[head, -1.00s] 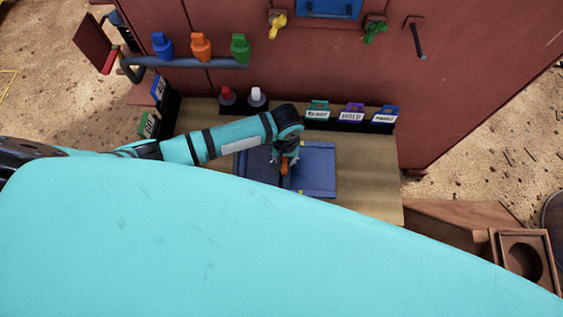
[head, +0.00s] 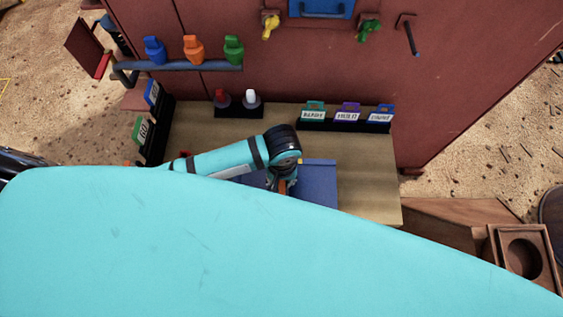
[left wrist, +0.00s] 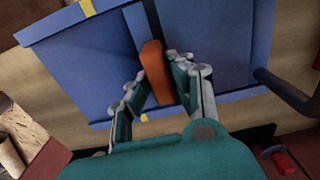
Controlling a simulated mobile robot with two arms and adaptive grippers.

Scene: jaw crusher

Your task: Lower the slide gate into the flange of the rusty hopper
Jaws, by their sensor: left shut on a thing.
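My left gripper (head: 284,187) is over the wooden bench, partly behind my teal arm. In the left wrist view its fingers (left wrist: 156,82) are shut on an orange handle (left wrist: 154,66). Under the fingers is a flat blue panel (left wrist: 90,60) with a dark strip and yellow edge marks. It also shows in the head view (head: 318,187). I cannot tell whether the handle is fixed to this panel, or whether it is the slide gate. A rusty red-brown wall (head: 330,62) stands behind the bench, and no flange can be made out for certain. My right gripper is not in view.
The wooden bench (head: 375,180) carries two bottles (head: 237,98), a rack of labelled tags (head: 345,117) and more tags at left (head: 142,130). Coloured knobs (head: 193,48) stand on a wall rail. A brown box with a round hole (head: 523,258) is at lower right.

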